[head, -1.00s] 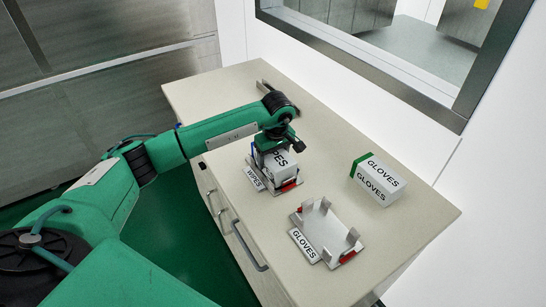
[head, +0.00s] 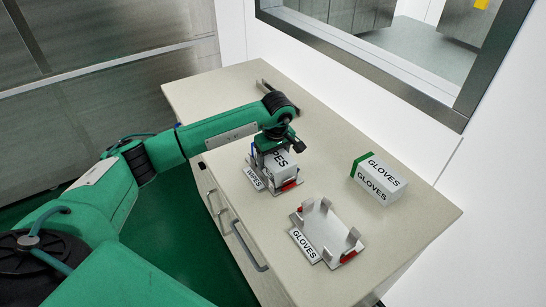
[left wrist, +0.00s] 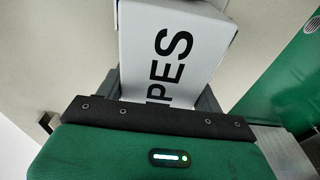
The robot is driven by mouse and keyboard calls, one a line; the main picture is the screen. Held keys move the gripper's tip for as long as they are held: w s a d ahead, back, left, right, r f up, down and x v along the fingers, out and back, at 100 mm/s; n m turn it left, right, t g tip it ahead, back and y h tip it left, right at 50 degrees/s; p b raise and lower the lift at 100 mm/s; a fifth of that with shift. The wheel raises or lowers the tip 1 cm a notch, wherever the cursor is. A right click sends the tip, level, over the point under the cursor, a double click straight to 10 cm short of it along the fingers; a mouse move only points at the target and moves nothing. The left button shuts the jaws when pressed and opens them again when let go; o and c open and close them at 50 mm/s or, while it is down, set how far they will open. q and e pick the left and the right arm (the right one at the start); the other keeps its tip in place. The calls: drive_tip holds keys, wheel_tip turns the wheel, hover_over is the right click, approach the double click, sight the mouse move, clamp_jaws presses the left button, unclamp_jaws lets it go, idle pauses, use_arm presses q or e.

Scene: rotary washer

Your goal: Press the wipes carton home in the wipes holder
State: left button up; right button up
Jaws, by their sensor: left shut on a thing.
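The white wipes carton (head: 281,165) stands in the wipes holder (head: 255,179), a metal bracket with a WIPES label and a red part at its right corner. Whether the carton is fully seated cannot be told. My left gripper (head: 270,153) comes down from above and is shut on the carton, covering part of its top. In the left wrist view the carton (left wrist: 172,45) with black WIPES lettering fills the space beyond the gripper's edge, and its lower end is hidden. My right gripper is not in view.
An empty gloves holder (head: 325,234) with upright metal tabs stands nearer the front of the counter (head: 400,235). A white and green gloves carton (head: 378,180) lies to the right. A window frame (head: 380,70) runs along the back wall.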

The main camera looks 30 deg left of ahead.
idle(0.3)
use_arm(q)
drive_tip(key=o, duration=1.2)
drive_tip(key=r+b, duration=0.1)
drive_tip(key=r, duration=0.3)
drive_tip(key=d+r+b, duration=0.1)
drive_tip(key=r, duration=0.4)
drive_tip(key=s+r+b, duration=0.1)
drive_tip(key=r+b, duration=0.1)
drive_tip(key=r, duration=0.2)
drive_tip(key=shift+d+r, duration=0.25)
drive_tip(key=shift+r, duration=0.1)
drive_tip(key=shift+f, duration=0.1)
